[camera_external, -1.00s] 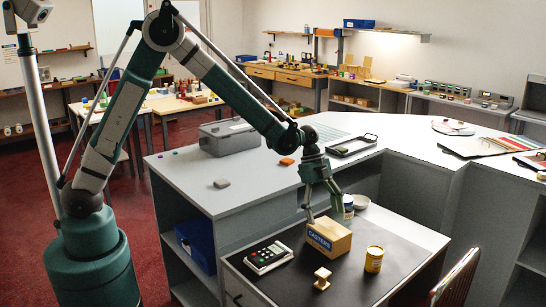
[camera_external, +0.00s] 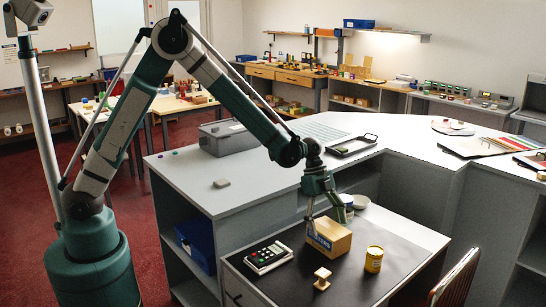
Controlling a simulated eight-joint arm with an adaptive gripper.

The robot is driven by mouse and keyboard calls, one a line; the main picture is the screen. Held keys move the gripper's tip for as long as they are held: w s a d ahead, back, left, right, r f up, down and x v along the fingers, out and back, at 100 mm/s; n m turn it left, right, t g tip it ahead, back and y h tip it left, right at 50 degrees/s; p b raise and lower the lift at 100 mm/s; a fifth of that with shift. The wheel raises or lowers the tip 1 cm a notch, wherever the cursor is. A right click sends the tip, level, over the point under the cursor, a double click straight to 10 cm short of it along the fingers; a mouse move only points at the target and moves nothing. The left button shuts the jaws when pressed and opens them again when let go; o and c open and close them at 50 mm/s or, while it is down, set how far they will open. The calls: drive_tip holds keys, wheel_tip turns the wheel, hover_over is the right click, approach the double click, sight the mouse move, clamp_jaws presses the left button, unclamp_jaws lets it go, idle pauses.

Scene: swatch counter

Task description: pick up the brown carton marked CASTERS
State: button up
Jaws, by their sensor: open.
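The brown carton (camera_external: 334,237) sits on the dark mat of the lower counter. Its blue label (camera_external: 319,241) is partly covered by one of my gripper's fingers. My gripper (camera_external: 326,228) is open and low over the carton. One finger is down by the label side. The other is toward the back right, near the carton's rear edge. I cannot tell whether either finger touches it.
A yellow tin (camera_external: 374,259) stands right of the carton. A small wooden block (camera_external: 322,279) lies in front. A keypad device (camera_external: 268,257) is at the left. White tubs (camera_external: 346,205) stand behind the carton. The mat's front right is clear.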

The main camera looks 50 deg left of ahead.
drive_tip(key=shift+x, duration=1.6)
drive_tip(key=shift+c, duration=0.5)
drive_tip(key=c, duration=1)
